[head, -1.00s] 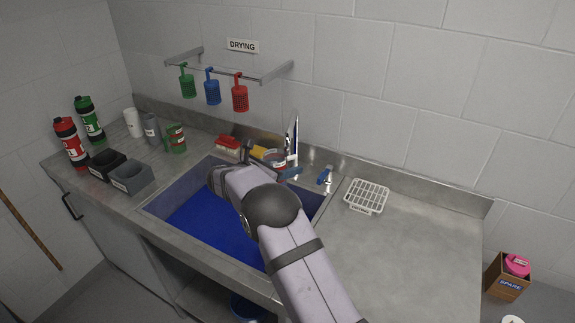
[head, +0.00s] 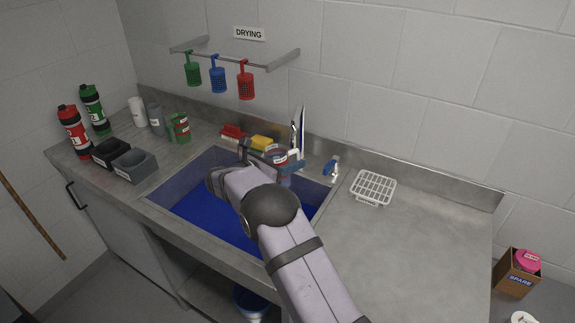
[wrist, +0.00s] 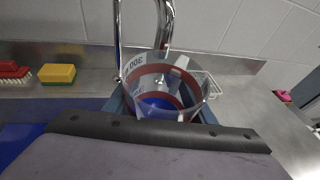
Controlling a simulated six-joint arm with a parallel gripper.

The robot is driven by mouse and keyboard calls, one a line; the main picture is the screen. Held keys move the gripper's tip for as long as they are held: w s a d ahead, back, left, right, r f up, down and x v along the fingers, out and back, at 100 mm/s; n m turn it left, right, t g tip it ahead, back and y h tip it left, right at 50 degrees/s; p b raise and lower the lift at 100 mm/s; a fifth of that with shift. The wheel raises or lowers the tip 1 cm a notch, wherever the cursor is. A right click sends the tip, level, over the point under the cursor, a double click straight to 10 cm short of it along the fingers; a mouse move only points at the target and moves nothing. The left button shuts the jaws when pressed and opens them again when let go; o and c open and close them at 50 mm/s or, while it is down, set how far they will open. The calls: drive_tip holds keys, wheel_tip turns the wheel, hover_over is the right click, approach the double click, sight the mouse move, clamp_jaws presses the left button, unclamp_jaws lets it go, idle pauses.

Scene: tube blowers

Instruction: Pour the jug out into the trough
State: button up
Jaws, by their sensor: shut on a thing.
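The clear jug (head: 281,158) has a red band and a white label with markings. My gripper (head: 270,164) is shut on it at the back edge of the sink, beside the tap. In the wrist view the jug (wrist: 165,92) stands between the blue-grey fingers, its wide rim facing up, and looks near upright. Blue shows through it; I cannot tell whether that is liquid or the basin behind. The trough is not clearly marked; the sunken basin with a blue floor (head: 205,208) lies below my gripper. My arm hides part of the basin.
The tall tap (head: 296,135) stands close behind the jug. A red brush (head: 232,131) and yellow sponge (head: 262,142) lie on the back ledge. A white drying rack (head: 373,187) sits on the right counter, otherwise clear. Bottles and grey bins (head: 134,165) are at left.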

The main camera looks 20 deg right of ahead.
sight(290, 152)
drive_tip(key=shift+w+d+r+n+t+h+b, duration=0.1)
drive_tip(key=shift+d+r+n+t+h+b, duration=0.2)
drive_tip(key=shift+h+b, duration=0.55)
drive_tip(key=shift+s+d+r+n+t+h+b, duration=0.2)
drive_tip(key=shift+r+t+h+b, duration=0.3)
drive_tip(key=shift+b, duration=0.5)
drive_tip(key=shift+w+d+r+n+t+h+b, duration=0.2)
drive_tip(key=shift+r+n+t+h+b, duration=0.1)
drive_tip(key=shift+h+b, duration=0.55)
drive_tip(key=shift+r+t+h+b, duration=0.15)
drive_tip(key=shift+t+h+b, duration=0.2)
drive_tip(key=shift+b, duration=0.5)
drive_tip(key=shift+a+r+n+t+h+b, duration=0.15)
drive_tip(key=shift+n+t+h+b, duration=0.95)
drive_tip(key=shift+b, duration=1.1)
drive_tip(key=shift+a+r+n+t+h+b, duration=0.1)
drive_tip(key=shift+a+n+t+h+b, duration=0.25)
drive_tip(key=shift+n+t+b, duration=0.7)
drive_tip(key=shift+f+t+b, duration=0.2)
drive_tip(key=shift+t+b, duration=0.3)
drive_tip(key=shift+b, duration=0.55)
drive_tip(key=shift+r+n+t+b, duration=0.15)
drive_tip(key=shift+n+t+b, duration=0.55)
drive_tip(key=shift+t, duration=0.2)
drive_tip(key=shift+n+t+b, duration=0.6)
drive_tip(key=shift+n+b, duration=0.1)
drive_tip(key=shift+n, duration=0.05)
